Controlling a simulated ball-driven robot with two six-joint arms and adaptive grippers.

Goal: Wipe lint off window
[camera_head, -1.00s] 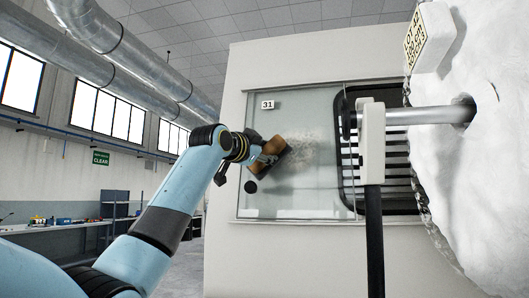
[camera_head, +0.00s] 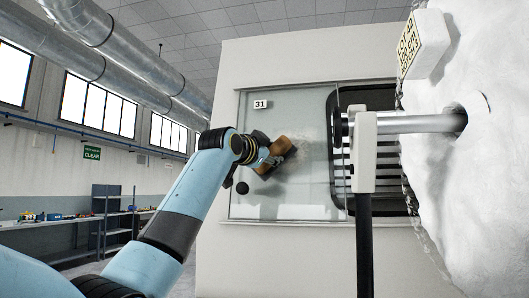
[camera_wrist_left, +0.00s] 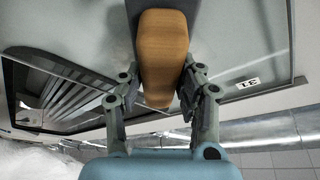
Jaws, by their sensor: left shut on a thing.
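The window is a sliding glass pane (camera_head: 300,205) in a pale wall, with a "31" label at its upper left. My left gripper (camera_head: 264,158) is shut on a wooden-backed block (camera_head: 284,144) with a dark grey pad. The pad side faces the glass; in the head view it appears against the pane, though exact contact is hard to tell. In the left wrist view the block (camera_wrist_left: 163,50) sits between both fingers. A faint grey lint patch (camera_head: 318,133) shows on the glass just right of the block; the glass behind the block is hidden. My right gripper is out of view.
A large white fibre roll (camera_head: 460,190) on a metal bar (camera_head: 415,124) stands at the right, its white bracket (camera_head: 364,150) and black post overlapping the window's right side. A dark slatted opening (camera_head: 380,97) lies beside the pane. Workbenches (camera_head: 110,225) stand far left.

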